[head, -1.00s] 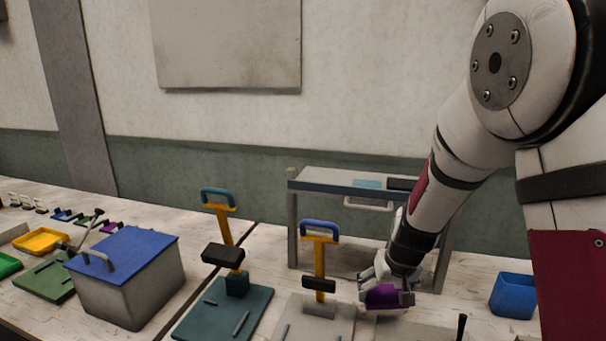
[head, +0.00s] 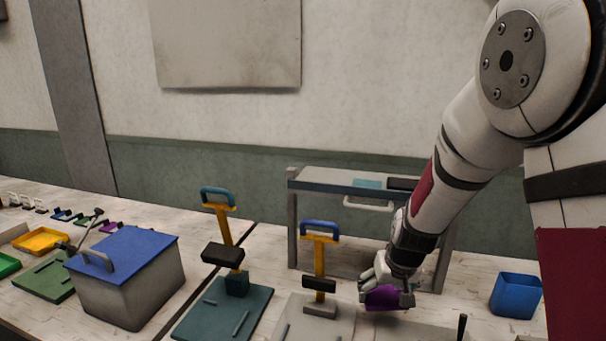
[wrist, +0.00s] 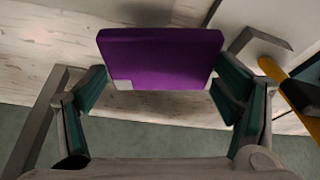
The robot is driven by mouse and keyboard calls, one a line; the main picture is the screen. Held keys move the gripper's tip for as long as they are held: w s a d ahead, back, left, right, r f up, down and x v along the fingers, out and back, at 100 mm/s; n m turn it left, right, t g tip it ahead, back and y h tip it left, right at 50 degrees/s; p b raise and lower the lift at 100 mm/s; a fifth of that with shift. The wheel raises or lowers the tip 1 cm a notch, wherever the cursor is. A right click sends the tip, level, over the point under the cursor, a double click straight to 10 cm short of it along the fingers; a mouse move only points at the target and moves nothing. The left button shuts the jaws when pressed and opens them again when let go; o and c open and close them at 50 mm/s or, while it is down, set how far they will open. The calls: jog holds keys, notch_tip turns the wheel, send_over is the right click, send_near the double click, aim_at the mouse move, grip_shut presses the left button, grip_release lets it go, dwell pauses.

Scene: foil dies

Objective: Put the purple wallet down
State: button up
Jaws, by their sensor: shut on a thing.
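The purple wallet (head: 384,297) is held in my gripper (head: 386,292), low over the workbench on the right side of the head view. In the wrist view the wallet (wrist: 160,60) spans the space between the two fingers of my gripper (wrist: 160,84), and a small pale patch shows at its lower left corner. The gripper is shut on the wallet. I cannot tell whether the wallet's underside touches the bench.
A press with a yellow post and grey base (head: 319,262) stands just left of the gripper. A grey raised shelf (head: 345,184) stands behind it. A blue bin (head: 516,296) is to the right. A blue-lidded box (head: 130,285) and a teal-based press (head: 225,310) stand farther left.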

aim_at(385, 296)
jog(key=shift+s+r+p, duration=0.15)
jog(key=shift+r+p, duration=1.35)
jog(key=shift+r, duration=2.15)
jog(key=shift+w+f+b, duration=0.2)
jog(key=shift+f+b, duration=1.35)
jog(key=shift+f, duration=2.3)
jog(key=shift+s+r, duration=0.1)
jog(key=shift+r, duration=0.15)
